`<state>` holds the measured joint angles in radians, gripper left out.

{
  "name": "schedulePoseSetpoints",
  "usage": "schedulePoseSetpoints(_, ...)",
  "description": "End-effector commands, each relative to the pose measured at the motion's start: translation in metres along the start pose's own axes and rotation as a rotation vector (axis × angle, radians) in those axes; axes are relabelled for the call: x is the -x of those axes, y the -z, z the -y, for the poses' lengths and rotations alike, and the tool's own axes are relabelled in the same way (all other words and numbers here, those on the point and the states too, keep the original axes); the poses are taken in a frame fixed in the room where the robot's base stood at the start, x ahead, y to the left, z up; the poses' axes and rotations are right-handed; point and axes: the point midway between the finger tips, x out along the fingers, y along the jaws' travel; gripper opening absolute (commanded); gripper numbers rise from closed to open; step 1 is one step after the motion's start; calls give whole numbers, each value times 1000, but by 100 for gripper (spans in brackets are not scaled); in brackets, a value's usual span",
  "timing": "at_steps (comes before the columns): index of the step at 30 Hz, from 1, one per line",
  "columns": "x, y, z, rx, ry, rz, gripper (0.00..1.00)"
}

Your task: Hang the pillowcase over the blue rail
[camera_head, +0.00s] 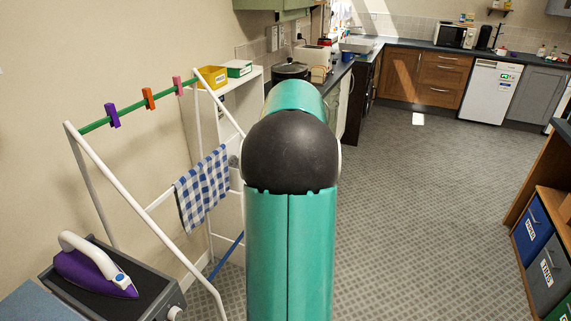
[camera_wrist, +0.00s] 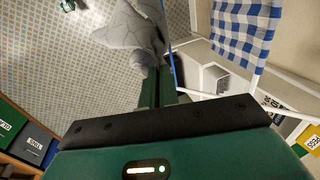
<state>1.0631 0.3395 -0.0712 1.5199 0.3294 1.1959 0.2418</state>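A plain grey cloth, apparently the pillowcase (camera_wrist: 135,32), hangs bunched at the fingertips of my gripper (camera_wrist: 151,76) in the wrist view. The fingers look closed on its gathered end, and its wider part spreads to the top edge. The blue rail (camera_wrist: 172,62) runs just right of the cloth and fingers; I cannot tell whether they touch. In the head view, a piece of the blue rail (camera_head: 226,259) shows low on the white drying rack (camera_head: 150,225). My arm hides the rest of it, my gripper and the pillowcase there.
A blue checked cloth (camera_head: 203,187) hangs on a middle white rail. The top green rail (camera_head: 130,114) carries coloured pegs. An iron (camera_head: 95,270) stands on a dark surface at the lower left. Storage boxes (camera_head: 533,233) stand at right. The floor between is clear.

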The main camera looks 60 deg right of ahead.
Motion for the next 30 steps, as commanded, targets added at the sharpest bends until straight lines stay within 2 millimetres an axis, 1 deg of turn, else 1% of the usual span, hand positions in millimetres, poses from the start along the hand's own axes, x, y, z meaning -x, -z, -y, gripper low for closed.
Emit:
schedulePoseSetpoints(1, -3, 0, 8, 3, 0, 1, 0)
schedulePoseSetpoints(9, -15, 0, 48, 4, 0, 0, 0)
schedulePoseSetpoints(30, -46, 0, 145, 3, 0, 1, 0)
